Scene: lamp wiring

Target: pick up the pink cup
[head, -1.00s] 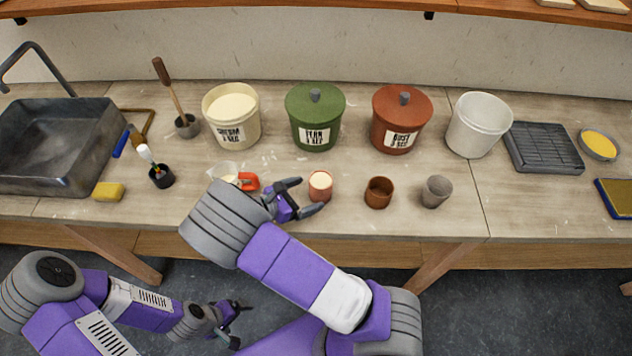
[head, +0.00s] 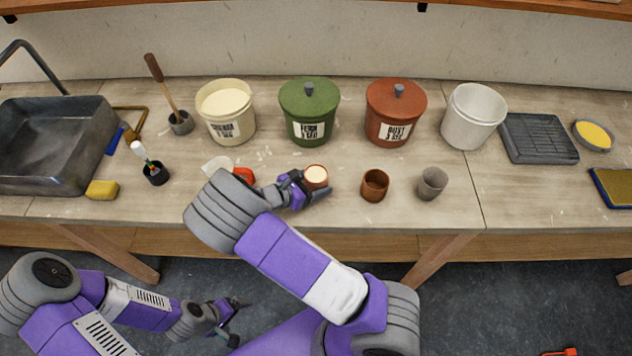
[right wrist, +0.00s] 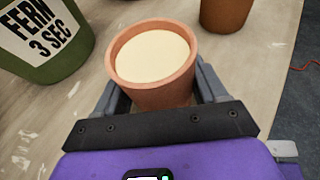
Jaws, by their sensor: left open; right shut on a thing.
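The pink cup (head: 316,177) is a small terracotta-pink cup with cream-coloured contents, upright on the bench in the head view. It also shows close up in the right wrist view (right wrist: 152,60). My right gripper (head: 312,190) is shut on the cup, with one finger on each side of it (right wrist: 160,92). I cannot tell whether the cup's base is clear of the bench. My left gripper (head: 236,316) is open and empty, low in front of the bench.
A brown cup (head: 375,186) and a grey cup (head: 432,183) stand to the right. Behind are a cream bucket (head: 228,120), a green lidded bucket (head: 310,112), a red lidded bucket (head: 396,112) and a white bucket (head: 474,118). A red-handled item (head: 244,175) lies just left.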

